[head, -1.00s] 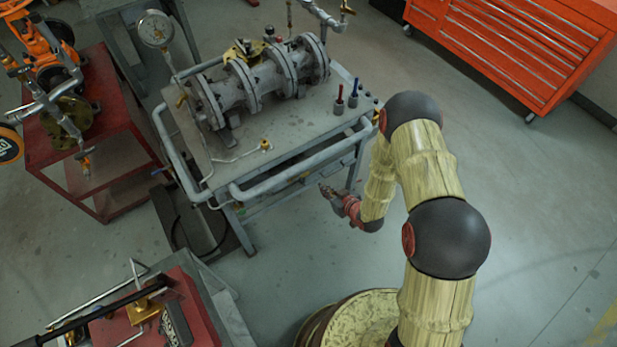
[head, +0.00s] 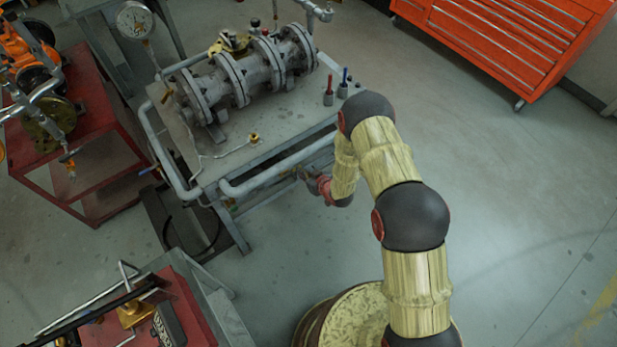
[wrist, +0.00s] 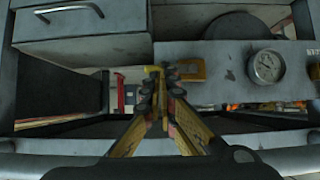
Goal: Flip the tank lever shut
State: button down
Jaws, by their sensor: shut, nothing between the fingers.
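My gripper (wrist: 164,78) is shut with nothing between its fingers and points into the front of the bench, below its top. A small yellow piece (wrist: 153,70) shows at the fingertips, partly covered by them; it may be the tank lever, but I cannot tell. A yellow block-like part (wrist: 188,70) sits just right of the fingertips on a grey panel. I cannot tell if the fingers touch either one. In the head view, my gripper (head: 308,176) is small and dark beside the bench's front rail. The tank is not clearly visible.
A round gauge (wrist: 265,67) is on the panel at right. A drawer with a handle (wrist: 68,10) is at upper left. The grey bench (head: 235,150) carries a flanged valve body (head: 240,80). A red cart (head: 100,135) stands left.

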jog(key=shift+x, duration=0.95)
